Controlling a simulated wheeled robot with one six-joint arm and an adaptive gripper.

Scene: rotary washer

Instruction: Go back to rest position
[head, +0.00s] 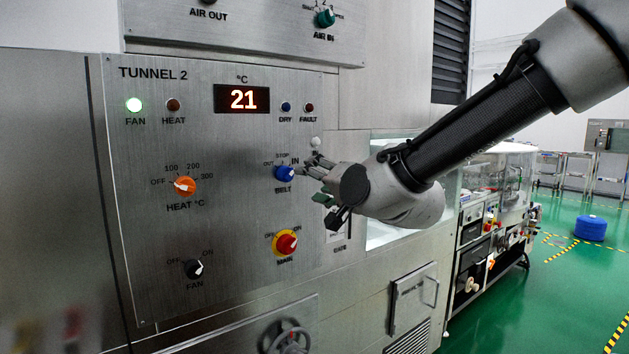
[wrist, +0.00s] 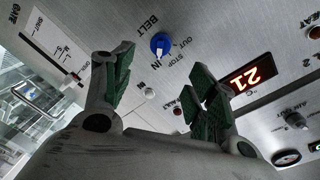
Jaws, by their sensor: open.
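My gripper (head: 314,172) is in front of the steel TUNNEL 2 panel (head: 225,260), just right of the blue BELT knob (head: 284,174). In the wrist view its green-padded fingers (wrist: 160,78) are spread apart with nothing between them. The blue knob (wrist: 160,44) shows beyond the fingertips, apart from them in that view. Its white mark points towards IN. In the head view the fingertips lie close to the knob, and I cannot tell the exact gap. My arm reaches in from the upper right.
The panel also bears an orange HEAT knob (head: 185,186), a red-and-yellow MAIN knob (head: 287,243) and a black FAN knob (head: 193,268). A handwheel (head: 286,337) sticks out below.

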